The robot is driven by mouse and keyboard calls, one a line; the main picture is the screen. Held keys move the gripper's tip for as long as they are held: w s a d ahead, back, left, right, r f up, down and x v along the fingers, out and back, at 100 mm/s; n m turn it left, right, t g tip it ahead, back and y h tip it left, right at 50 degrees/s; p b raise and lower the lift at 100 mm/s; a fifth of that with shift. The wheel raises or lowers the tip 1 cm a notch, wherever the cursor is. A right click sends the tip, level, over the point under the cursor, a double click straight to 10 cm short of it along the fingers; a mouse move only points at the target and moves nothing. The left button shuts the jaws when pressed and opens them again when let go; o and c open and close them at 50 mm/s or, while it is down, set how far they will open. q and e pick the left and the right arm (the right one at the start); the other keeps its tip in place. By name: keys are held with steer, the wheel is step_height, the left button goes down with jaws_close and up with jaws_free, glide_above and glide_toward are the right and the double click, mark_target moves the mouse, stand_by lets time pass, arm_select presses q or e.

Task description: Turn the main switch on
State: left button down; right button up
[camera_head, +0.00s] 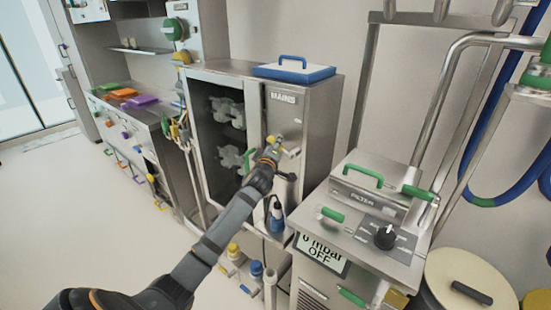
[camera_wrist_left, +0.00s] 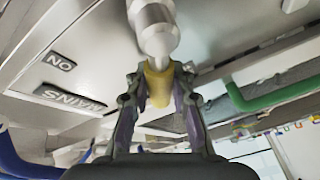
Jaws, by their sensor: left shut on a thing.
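The main switch is a lever with a yellow grip (camera_wrist_left: 158,86) and a pale metal shaft (camera_wrist_left: 157,30). It sits on the front panel of the steel cabinet (camera_head: 313,125), near the MAINS label (camera_head: 283,97). In the left wrist view, the MAINS label (camera_wrist_left: 70,97) and an ON label (camera_wrist_left: 60,62) show at the left. My left gripper (camera_head: 273,149) reaches the panel below the MAINS label. In the left wrist view, its fingers (camera_wrist_left: 158,95) are shut around the yellow grip. My right gripper is out of view.
To the right stands a filter unit (camera_head: 345,222) with green handles, a black knob (camera_head: 385,237) and a display reading 0 mbar OFF (camera_head: 320,254). A bench (camera_head: 135,115) with coloured items stands at the left. The floor at the lower left is clear.

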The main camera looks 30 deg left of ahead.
arm_select(q)
steer(key=m+b, duration=0.2)
steer(key=d+r+m+t+b, duration=0.1)
steer(key=m+b, duration=0.1)
steer(key=d+m+t+b, duration=0.1)
steer(key=b, duration=0.1)
steer(key=shift+r+m, duration=0.25)
steer(key=shift+m, duration=0.15)
steer(key=shift+s+d+r+m+t+h+b, duration=0.1)
steer(key=shift+d+r+m+t+h+b, duration=0.15)
steer(key=shift+m+b, duration=0.25)
steer(key=shift+d+r+m+t+h+b, duration=0.1)
steer(key=shift+m+t+h+b, duration=0.05)
steer(key=shift+m+t+b, duration=0.3)
steer(key=m, duration=0.2)
steer(key=d+m+t+h+b, duration=0.1)
steer(key=shift+d+r, duration=0.1)
steer(key=shift+r, duration=0.15)
steer(key=shift+s+d+r+m+t+h+b, duration=0.15)
steer(key=shift+d+m+h, duration=0.15)
steer(key=shift+m, duration=0.4)
steer(key=shift+w+d+m+t+h+b, duration=0.15)
steer(key=shift+m+h, duration=0.2)
steer(key=shift+m, duration=0.3)
steer(key=shift+s+d+r+m+t+h, duration=0.1)
steer(key=shift+d+m+h, duration=0.2)
steer(key=shift+m, duration=0.4)
steer(key=shift+m+h, duration=0.25)
steer(key=shift+m, duration=0.05)
